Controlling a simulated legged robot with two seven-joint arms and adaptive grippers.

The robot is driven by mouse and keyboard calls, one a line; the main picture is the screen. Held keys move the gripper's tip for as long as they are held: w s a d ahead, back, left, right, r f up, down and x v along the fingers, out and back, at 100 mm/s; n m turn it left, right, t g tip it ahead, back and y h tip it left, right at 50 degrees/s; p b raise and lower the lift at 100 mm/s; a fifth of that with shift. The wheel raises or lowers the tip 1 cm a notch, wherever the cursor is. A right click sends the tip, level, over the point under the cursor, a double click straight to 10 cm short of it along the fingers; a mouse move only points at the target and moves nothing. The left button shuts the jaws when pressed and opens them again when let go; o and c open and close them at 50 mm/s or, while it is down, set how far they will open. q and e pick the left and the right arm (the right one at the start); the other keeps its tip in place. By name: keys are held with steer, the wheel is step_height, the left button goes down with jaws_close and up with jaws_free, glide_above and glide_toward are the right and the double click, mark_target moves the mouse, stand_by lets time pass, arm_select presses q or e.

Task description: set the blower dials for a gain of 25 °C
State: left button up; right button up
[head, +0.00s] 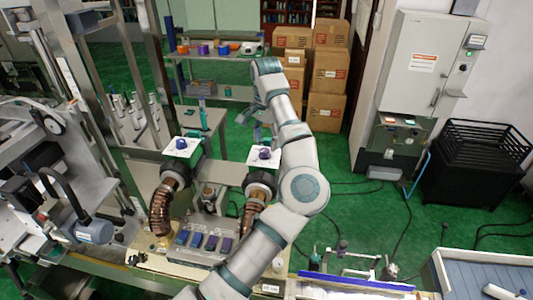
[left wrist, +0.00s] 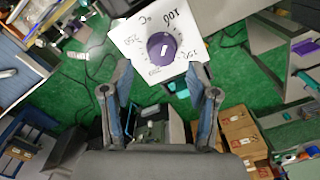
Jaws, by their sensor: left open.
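Two blower dials stand on white cards above the machine in the head view. The left dial (head: 181,143) has a blue-purple knob and is clear of the gripper. The right dial (head: 264,153) has a purple knob, just below my left gripper (head: 256,126). My left gripper is open and empty, its fingers pointing toward the right dial. In the left wrist view one dial's purple knob (left wrist: 164,48) lies ahead, near the space between the fingertips (left wrist: 159,68). Its card (left wrist: 130,38) carries °C and numbers. A short white mark shows on the knob; its exact reading is unclear.
Ribbed brown hoses (head: 160,208) run below the dials, beside a panel of blue and purple switches (head: 210,241). Metal framing (head: 135,80) stands at the left. Cardboard boxes (head: 328,75) and a grey cabinet (head: 425,60) stand behind.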

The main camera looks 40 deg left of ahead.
mark_target(265, 150)
arm_select(q)
step_height(265, 150, down, 2)
steer(key=shift+s+f, duration=0.15)
steer(key=shift+f, duration=0.05)
steer(key=shift+a+f, duration=0.1)
steer(key=shift+f, duration=0.45)
steer(key=shift+a+f, duration=0.15)
jaws_close()
